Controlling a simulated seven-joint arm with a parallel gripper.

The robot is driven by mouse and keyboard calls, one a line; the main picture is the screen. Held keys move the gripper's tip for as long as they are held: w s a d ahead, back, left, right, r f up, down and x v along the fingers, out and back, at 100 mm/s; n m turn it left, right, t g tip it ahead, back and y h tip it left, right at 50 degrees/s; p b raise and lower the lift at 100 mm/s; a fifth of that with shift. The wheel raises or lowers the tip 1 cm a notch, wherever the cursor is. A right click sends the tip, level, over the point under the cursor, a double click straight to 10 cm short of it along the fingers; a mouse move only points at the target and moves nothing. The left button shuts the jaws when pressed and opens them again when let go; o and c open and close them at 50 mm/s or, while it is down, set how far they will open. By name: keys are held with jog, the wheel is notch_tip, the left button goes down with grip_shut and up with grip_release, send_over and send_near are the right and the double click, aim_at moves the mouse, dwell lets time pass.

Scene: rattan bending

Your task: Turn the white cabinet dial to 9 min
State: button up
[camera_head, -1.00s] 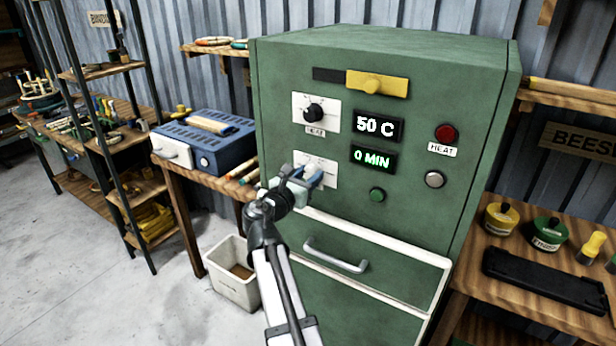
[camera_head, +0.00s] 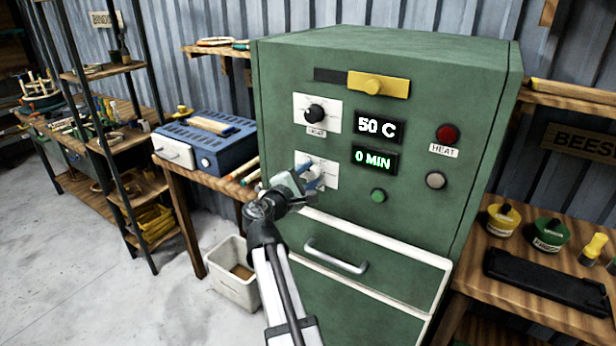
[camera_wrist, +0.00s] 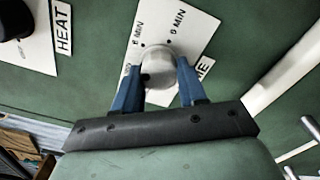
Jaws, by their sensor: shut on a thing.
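The white dial (camera_wrist: 158,68) sits on a white plate (camera_wrist: 182,22) on the front of the green cabinet (camera_head: 345,75). In the wrist view the two blue fingers of my gripper (camera_wrist: 160,84) are on either side of the dial, shut on it. In the head view my gripper (camera_head: 306,178) is at the lower plate (camera_head: 328,166) and partly hides the dial. Markings of 6 MIN and another MIN figure show on the plate; part of the lettering is hidden by the fingers. The green display (camera_head: 374,159) reads 0 MIN.
A black dial (camera_head: 315,113) marked HEAT is above, beside a display (camera_head: 378,126) reading 50 C. A yellow latch (camera_head: 378,85), a red light (camera_head: 447,134), a green button (camera_head: 378,195) and a grey button (camera_head: 435,180) are on the panel. A drawer handle (camera_head: 335,258) is below.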

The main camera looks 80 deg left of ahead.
jog(key=m, duration=0.5)
jog(key=shift+a+r+m, duration=0.15)
jog(key=shift+a+m, duration=0.05)
jog(key=shift+m, duration=0.1)
jog(key=m, duration=0.5)
jog(key=shift+r, duration=0.15)
jog(key=m, duration=0.5)
jog(key=shift+w+r+m, duration=0.1)
jog(key=shift+r+m, duration=0.05)
jog(key=shift+m, duration=0.25)
jog(key=m, duration=0.4)
jog(key=shift+r+m, duration=0.1)
jog(key=shift+m, duration=0.3)
jog(key=shift+w, duration=0.1)
jog(key=o, duration=1.1)
jog(key=shift+d, duration=0.1)
jog(key=shift+c, duration=0.2)
jog(key=shift+d+f, duration=0.2)
